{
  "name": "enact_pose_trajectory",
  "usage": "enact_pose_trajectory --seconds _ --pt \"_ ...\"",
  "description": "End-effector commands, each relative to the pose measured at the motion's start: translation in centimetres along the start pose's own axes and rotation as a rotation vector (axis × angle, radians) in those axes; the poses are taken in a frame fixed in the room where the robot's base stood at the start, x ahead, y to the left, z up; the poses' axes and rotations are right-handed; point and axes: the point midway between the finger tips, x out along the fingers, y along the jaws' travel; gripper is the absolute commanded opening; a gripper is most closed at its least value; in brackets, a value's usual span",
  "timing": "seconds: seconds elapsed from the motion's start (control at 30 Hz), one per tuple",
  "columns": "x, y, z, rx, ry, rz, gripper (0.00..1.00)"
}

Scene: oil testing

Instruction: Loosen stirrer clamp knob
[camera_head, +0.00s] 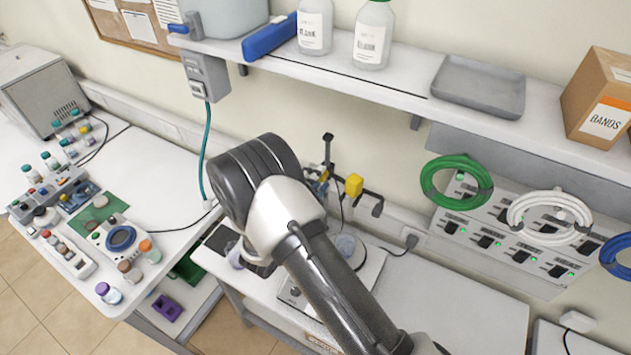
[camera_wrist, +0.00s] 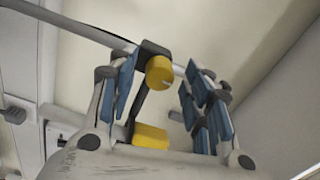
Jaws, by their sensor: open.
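In the wrist view, a round yellow knob (camera_wrist: 159,73) sits on a dark clamp (camera_wrist: 150,48) on a grey rod. My gripper (camera_wrist: 161,66) is open, with blue-padded fingers on the left and right of the knob. I see gaps on both sides; contact is not visible. A second yellow part (camera_wrist: 150,137) shows lower down, near the gripper's base. In the head view, a dark upright stand (camera_head: 328,148) and a yellow block (camera_head: 354,186) show beyond my arm. My arm covers much of the stand's surroundings and most of the gripper there.
A white shelf (camera_head: 405,92) with bottles, a grey tray (camera_head: 478,86) and a cardboard box (camera_head: 600,98) runs above the stand. Green (camera_head: 457,182) and white (camera_head: 549,217) hose coils hang at the right. The bench (camera_head: 460,300) is clear to the stand's right.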

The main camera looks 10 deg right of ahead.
Motion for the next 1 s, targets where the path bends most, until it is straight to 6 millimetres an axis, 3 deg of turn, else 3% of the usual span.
enact_pose_trajectory --seconds 0.27,0.7,1.0 --pt "-1.2 0.0 0.1 0.000 -0.004 0.000 0.45" --pt "-9.9 0.0 0.1 0.001 -0.005 -0.001 0.45" --pt "-12.0 0.0 0.0 0.000 0.000 0.000 0.45"
